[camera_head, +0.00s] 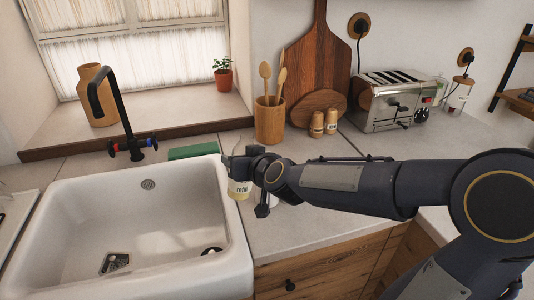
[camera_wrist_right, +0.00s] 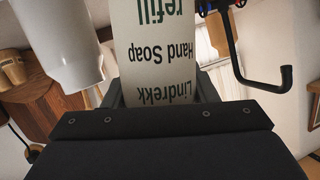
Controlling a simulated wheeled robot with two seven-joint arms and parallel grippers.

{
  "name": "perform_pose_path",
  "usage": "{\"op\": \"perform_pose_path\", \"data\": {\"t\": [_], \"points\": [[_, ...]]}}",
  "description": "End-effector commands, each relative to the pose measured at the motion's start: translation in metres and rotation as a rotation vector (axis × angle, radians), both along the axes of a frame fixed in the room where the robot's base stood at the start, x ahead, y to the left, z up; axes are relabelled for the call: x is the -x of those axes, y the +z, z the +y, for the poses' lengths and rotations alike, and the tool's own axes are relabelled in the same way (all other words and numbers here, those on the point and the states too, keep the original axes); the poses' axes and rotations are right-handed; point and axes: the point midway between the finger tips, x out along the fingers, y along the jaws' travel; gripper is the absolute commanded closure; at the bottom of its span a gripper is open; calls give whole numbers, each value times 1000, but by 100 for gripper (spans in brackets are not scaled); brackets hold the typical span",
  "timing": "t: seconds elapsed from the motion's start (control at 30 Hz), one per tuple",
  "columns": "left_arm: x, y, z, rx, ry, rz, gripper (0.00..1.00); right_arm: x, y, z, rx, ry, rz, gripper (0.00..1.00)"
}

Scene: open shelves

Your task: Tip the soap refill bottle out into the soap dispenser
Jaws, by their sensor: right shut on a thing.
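The soap refill bottle (camera_head: 240,188), pale with a "refill" label, is near the sink's right rim in the head view. Its label reads upright there. My right gripper (camera_head: 243,165) is shut on it. In the right wrist view the bottle (camera_wrist_right: 155,50) fills the middle between the fingers, its "Hand Soap" print upside down in the picture. A smooth white container (camera_wrist_right: 60,40), apparently the soap dispenser, stands beside the bottle at the wrist view's upper left, apart from it. In the head view the dispenser (camera_head: 272,200) is mostly hidden by my right wrist. My left gripper is not in view.
The white sink (camera_head: 150,235) with a black tap (camera_head: 118,105) lies at left. A green sponge (camera_head: 192,151) is behind it. A utensil pot (camera_head: 269,120), two shakers (camera_head: 324,123) and a toaster (camera_head: 395,100) stand at the back. The counter (camera_head: 290,230) in front is clear.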

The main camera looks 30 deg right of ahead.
Motion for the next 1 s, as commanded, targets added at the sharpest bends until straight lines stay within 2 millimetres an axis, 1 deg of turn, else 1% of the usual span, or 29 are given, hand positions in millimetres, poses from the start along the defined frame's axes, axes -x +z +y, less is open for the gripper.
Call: {"op": "perform_pose_path", "data": {"t": [0.17,0.33,0.4,0.6,0.73,1.0], "points": [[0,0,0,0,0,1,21,-1,14,-4,-100,-2,21,73],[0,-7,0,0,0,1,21,-2,15,-7,-186,-1,45,73],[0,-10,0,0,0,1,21,-3,18,-11,-262,-3,62,73],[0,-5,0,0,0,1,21,-5,28,-17,-398,-2,101,73],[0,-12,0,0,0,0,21,-4,20,-15,-478,0,123,73],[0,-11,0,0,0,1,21,-3,15,-10,-649,0,168,73]]}}
